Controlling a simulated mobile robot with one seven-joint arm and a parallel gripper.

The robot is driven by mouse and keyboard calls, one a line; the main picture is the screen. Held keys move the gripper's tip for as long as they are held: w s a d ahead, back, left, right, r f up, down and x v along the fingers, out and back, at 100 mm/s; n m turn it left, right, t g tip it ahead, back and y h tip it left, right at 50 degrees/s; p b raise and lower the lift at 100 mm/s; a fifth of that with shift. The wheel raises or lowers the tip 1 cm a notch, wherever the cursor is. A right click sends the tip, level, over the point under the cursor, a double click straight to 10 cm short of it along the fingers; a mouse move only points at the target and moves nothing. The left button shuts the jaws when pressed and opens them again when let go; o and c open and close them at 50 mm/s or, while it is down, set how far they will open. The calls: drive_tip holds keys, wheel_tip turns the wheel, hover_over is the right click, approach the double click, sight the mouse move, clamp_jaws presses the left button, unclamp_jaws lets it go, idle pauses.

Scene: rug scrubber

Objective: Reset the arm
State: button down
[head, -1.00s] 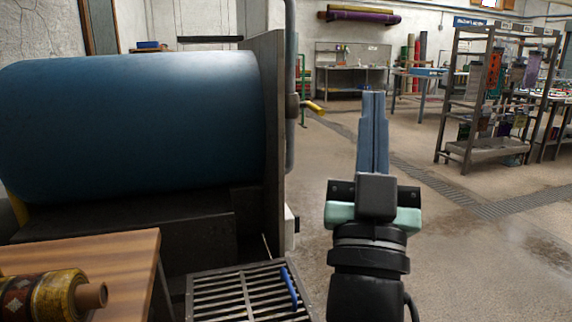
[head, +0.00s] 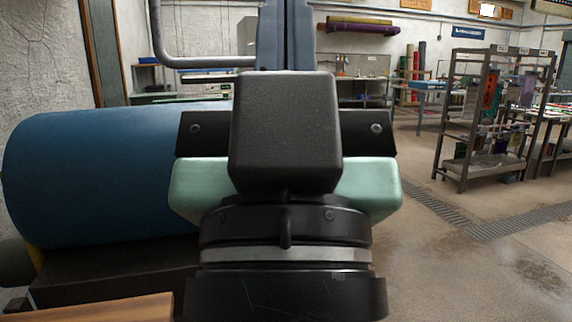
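My gripper (head: 286,32) is raised in the middle of the head view, close to the camera. Its two blue-grey fingers point up and lie side by side, shut, with nothing seen between them. The fingertips run to the top edge of the picture. The pale green and black gripper body and my wrist hide much of the centre. They cover the right end of the big blue drum (head: 95,175).
A wooden tabletop (head: 95,308) shows at the bottom left. A grey pipe (head: 205,62) bends behind my gripper. A metal shelf rack (head: 470,170) with goods stands at the right. Open concrete floor (head: 450,265) with a drain grate lies at the right.

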wheel_tip(320, 180, up, 20)
drive_tip(key=p, duration=1.7)
drive_tip(key=shift+f, duration=0.1)
